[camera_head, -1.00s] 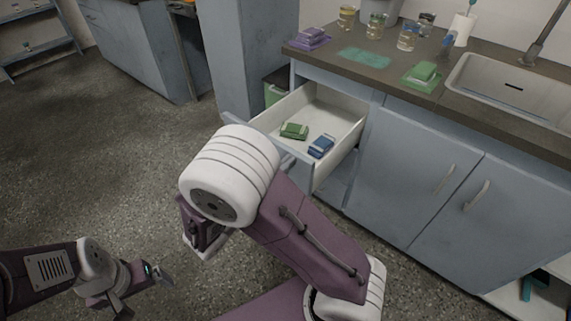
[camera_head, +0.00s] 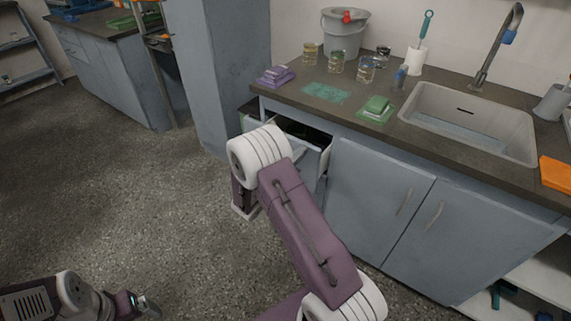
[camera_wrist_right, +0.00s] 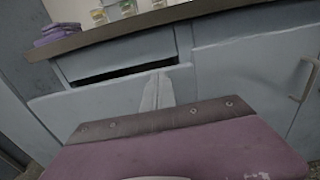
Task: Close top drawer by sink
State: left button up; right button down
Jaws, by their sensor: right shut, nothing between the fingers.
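The top drawer by the sink shows a blue-grey front in the right wrist view (camera_wrist_right: 95,105) and stands partly open, with a dark gap behind the front's top edge. The sink (camera_head: 470,120) is in the counter to the right. My left gripper (camera_head: 148,306) is low at the left, away from the drawer; its jaws are too small to read.
The dark counter (camera_head: 400,125) holds a purple stack (camera_head: 275,76), a green sponge (camera_head: 377,104), several beakers and a grey bucket (camera_head: 344,38). Closed cabinet doors (camera_head: 375,195) stand right of the drawer. The floor (camera_head: 120,205) at the left is clear.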

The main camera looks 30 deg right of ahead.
pick_arm(q)
jog(key=shift+s+a+r, duration=0.1)
jog(key=shift+a, duration=0.1)
pick_arm(e)
jog(key=x, duration=0.9)
jog(key=shift+w+d+r, duration=0.1)
jog(key=shift+r, duration=0.15)
jog(key=shift+r, duration=0.15)
